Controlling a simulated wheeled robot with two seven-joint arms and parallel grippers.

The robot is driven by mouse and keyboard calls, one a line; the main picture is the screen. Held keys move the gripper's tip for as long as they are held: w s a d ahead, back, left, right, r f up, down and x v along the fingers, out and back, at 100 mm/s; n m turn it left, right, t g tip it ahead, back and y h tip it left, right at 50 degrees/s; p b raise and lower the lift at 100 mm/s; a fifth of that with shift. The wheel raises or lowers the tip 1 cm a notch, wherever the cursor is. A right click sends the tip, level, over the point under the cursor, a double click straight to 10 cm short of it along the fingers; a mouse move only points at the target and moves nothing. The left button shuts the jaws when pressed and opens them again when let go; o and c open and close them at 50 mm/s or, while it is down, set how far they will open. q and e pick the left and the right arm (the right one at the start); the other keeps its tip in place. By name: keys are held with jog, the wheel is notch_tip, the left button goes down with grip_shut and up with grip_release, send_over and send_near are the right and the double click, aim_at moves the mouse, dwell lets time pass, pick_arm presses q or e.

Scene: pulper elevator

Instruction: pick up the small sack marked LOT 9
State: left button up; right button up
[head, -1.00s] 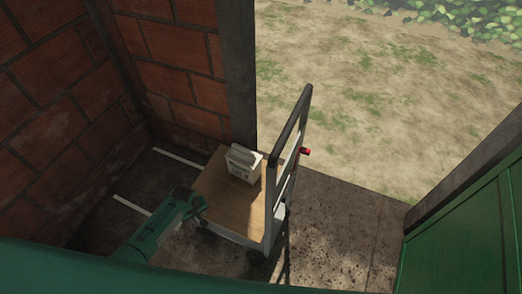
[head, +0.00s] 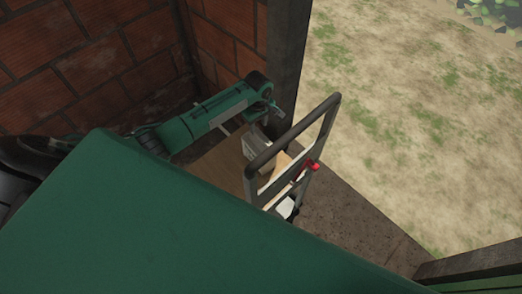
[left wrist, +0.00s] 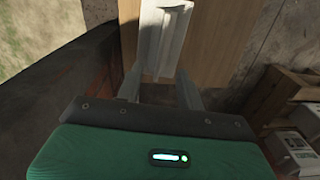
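A small pale sack (head: 262,143) stands on the wooden deck of a hand cart, partly hidden by my left gripper and the cart's handle frame. No marking on it can be read. My left gripper (head: 268,108) is over the sack at the end of my green arm. In the left wrist view, its two fingers (left wrist: 158,72) are apart, and the pale sack (left wrist: 164,35) lies just ahead, with its near end between the fingertips. I cannot tell whether they touch it. My right gripper is not in view.
The cart's dark handle (head: 300,132), with a red part (head: 313,165), rises right of the sack. A dark post (head: 284,60) and brick wall (head: 120,50) stand close behind and left. Open ground lies beyond.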

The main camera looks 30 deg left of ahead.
aim_at(259, 136)
pick_arm(q)
jog(key=shift+f, duration=1.75)
jog(key=f, duration=0.4)
jog(key=shift+s+d+f, duration=0.1)
jog(key=shift+d+f, duration=0.1)
jog(key=shift+d, duration=0.05)
jog(key=shift+f, duration=0.1)
grip_shut()
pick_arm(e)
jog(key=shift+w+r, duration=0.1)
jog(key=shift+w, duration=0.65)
pick_arm(q)
jog(key=shift+s, duration=0.15)
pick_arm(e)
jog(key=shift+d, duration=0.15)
